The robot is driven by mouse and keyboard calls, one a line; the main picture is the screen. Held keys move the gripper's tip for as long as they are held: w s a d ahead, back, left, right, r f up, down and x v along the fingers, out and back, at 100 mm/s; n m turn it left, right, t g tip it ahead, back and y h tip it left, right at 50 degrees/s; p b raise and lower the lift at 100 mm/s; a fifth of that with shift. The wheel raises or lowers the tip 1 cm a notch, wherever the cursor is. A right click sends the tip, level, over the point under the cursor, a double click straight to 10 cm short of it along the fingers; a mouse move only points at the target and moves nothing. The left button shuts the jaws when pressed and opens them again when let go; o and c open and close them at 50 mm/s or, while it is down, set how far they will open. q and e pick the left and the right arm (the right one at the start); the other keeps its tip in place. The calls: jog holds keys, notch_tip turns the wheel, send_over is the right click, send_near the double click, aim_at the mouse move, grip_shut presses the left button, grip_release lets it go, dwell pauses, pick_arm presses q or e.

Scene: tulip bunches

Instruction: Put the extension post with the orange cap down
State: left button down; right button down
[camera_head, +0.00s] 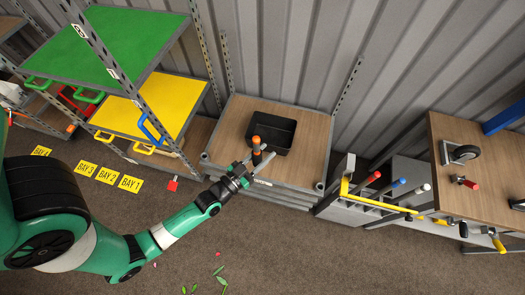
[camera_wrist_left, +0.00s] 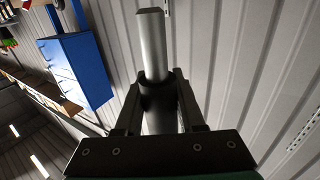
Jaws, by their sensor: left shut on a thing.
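My left gripper (camera_head: 258,163) is shut on the extension post, which has an orange cap (camera_head: 256,141). In the head view the cap and a dark section of the post stand up beside the fingers, in front of a black bin. In the left wrist view, the post (camera_wrist_left: 152,45) is a silver-grey cylinder between the two dark fingers, with a dark collar around it; the orange cap does not show there. The gripper is over the front part of a wood-topped platform (camera_head: 308,160). Whether the post touches the platform cannot be told. My right gripper is not in view.
The black bin (camera_head: 250,122) stands on the platform, close behind the post. Green (camera_head: 110,45) and yellow (camera_head: 165,105) shelves are at left. A wooden bench (camera_head: 485,175) and a rack of coloured handles are at right. The platform's right side is clear.

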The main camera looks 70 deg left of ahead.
pick_arm(q)
jog(key=s+a+f+n+g+y+b, duration=0.25)
jog(key=a+f+b, duration=0.35)
jog(key=f+b, duration=0.4)
jog(key=s+a+f+n+g+y+b, duration=0.1)
jog(key=s+a+f+n+y+b, duration=0.15)
jog(key=a+f+b, duration=0.45)
jog(key=s+a+f+n+g+y+b, duration=0.1)
jog(key=s+a+f+g+y+b, duration=0.2)
jog(key=f+b, duration=0.9)
jog(key=shift+t, duration=0.55)
jog(key=w+d+f+b, duration=0.1)
jog(key=w+f+b, duration=0.1)
jog(key=w+f, duration=0.2)
jog(key=w+d+f+b, duration=0.1)
jog(key=w+f+b, duration=0.2)
jog(key=w+f, duration=0.1)
jog(key=w+d+f+b, duration=0.1)
jog(key=w+f+b, duration=0.2)
jog(key=w+f, duration=0.1)
jog(key=shift+w+d+f, duration=0.15)
jog(key=shift+w+f, duration=0.1)
jog(key=shift+f, duration=0.45)
jog(key=shift+r, duration=0.2)
jog(key=shift+f, duration=0.2)
jog(key=c, duration=0.5)
grip_release()
